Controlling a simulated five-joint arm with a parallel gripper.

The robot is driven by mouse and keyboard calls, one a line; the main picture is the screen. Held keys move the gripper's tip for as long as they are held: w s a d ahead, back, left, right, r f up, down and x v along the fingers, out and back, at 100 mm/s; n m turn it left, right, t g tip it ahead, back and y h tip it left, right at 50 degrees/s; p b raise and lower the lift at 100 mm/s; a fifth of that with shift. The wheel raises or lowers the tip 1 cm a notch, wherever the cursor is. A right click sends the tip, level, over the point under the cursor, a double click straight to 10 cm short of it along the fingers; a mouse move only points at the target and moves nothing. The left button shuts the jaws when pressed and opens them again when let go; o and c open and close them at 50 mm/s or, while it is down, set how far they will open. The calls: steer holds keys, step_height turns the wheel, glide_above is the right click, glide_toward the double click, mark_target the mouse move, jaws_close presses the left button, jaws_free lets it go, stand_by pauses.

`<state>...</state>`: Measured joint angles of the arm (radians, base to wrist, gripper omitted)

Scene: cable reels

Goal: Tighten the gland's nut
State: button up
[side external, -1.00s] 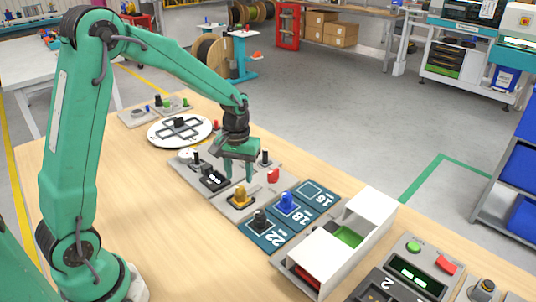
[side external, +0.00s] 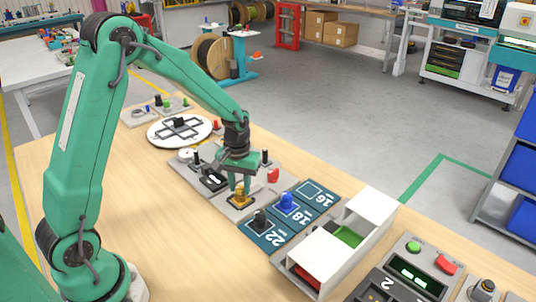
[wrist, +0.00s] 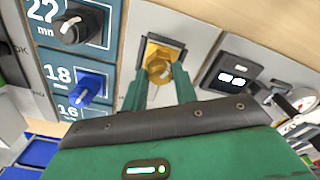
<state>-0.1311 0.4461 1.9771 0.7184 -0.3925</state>
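The brass-yellow gland (side external: 240,201) with its hex nut stands on a dark square base on the grey panel. It also shows in the wrist view (wrist: 158,58), top centre. My gripper (side external: 240,189) points down directly over it. In the wrist view, the two green fingers of my gripper (wrist: 159,72) are apart, one on each side of the nut, with their tips close to it. Whether they touch the nut I cannot tell. The lower part of the gland is partly hidden by the fingers in the side view.
A black gland (side external: 260,219) and a blue gland (side external: 287,203) stand on the blue plates marked 22 and 18. A red part (side external: 273,175) and a black module with a white display (side external: 214,179) are close to my gripper. A white box (side external: 323,259) stands at right.

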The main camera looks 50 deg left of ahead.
steer(key=shift+c, duration=0.6)
steer(key=shift+m, duration=0.3)
